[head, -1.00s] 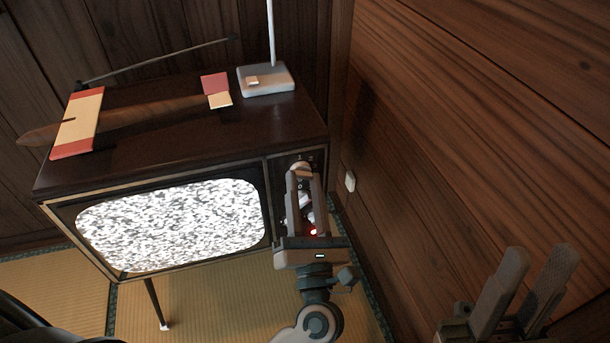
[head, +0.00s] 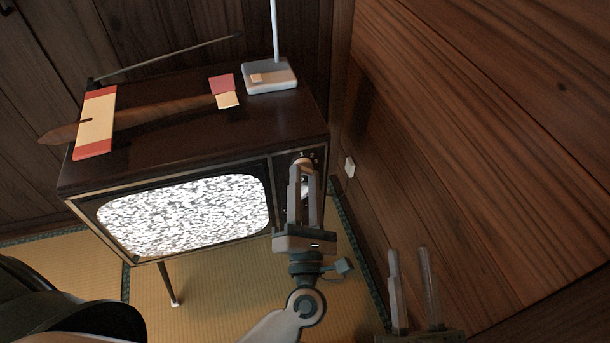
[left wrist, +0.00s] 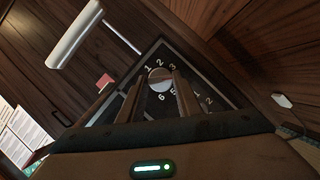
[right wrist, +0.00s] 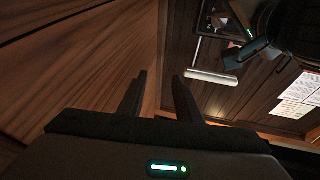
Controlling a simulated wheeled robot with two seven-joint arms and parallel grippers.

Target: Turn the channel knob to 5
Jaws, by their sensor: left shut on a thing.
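The old television (head: 200,157) stands against the back wall, its screen (head: 185,215) full of static. The round channel knob (left wrist: 160,74) is at the top of its control panel, with numerals 1, 2, 3, 5 and 6 readable around it in the left wrist view. My left gripper (head: 306,170) is shut on the knob, one finger on each side. Which numeral the knob points to cannot be told. A second dial lower on the panel (left wrist: 205,98) is partly hidden by the fingers. My right gripper (head: 409,250) is open and empty beside the right wall.
The wooden wall (head: 460,150) is close on the right, with a small white fitting (head: 350,167). Tatami (head: 215,285) is bare below.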

